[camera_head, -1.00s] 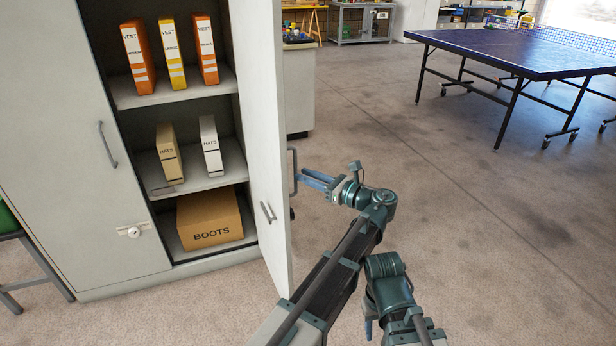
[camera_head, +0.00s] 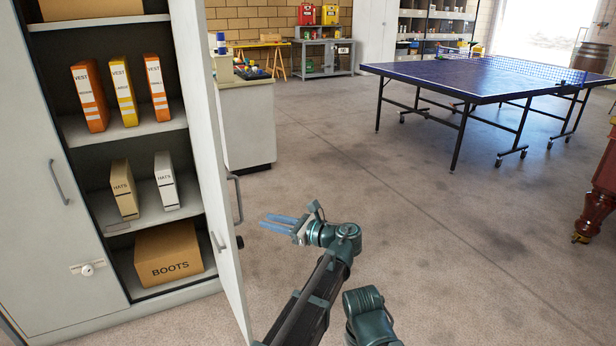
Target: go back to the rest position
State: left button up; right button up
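My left gripper (camera_head: 263,220) is over the open floor, just right of the open cabinet door (camera_head: 215,190). Its two blue fingers point left toward the door handle (camera_head: 236,198), and floor shows between the fingers and the handle. The fingers look a little apart, with nothing between them. My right arm (camera_head: 369,316) shows only as a dark green joint at the bottom. My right gripper is out of the picture.
The open cabinet holds vest boxes (camera_head: 124,92), hats boxes (camera_head: 166,181) and a boots box (camera_head: 168,255). A blue table-tennis table (camera_head: 480,80) stands at the back right. A wooden table leg (camera_head: 596,205) shows at the right edge. The middle floor is clear.

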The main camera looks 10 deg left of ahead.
pick_arm(q)
jog(key=s+a+f+n+g+h, duration=0.2)
jog(key=s+f+n+g+h, duration=0.2)
jog(key=s+f+n+h, duration=1)
jog(key=s+d+f+n+g, duration=0.1)
jog(key=s+d+f, duration=0.2)
jog(key=s+d, duration=0.4)
jog(key=s+d+f+n+g, duration=0.1)
jog(key=s+d+f+n, duration=0.15)
jog(key=s+d, duration=0.45)
notch_tip(320, 180, up, 32)
jog(key=w+d+p, duration=0.2)
jog(key=p, duration=3)
jog(key=shift+m+h, duration=0.3)
jog(key=shift+m, duration=0.05)
jog(key=shift+d+f, duration=0.1)
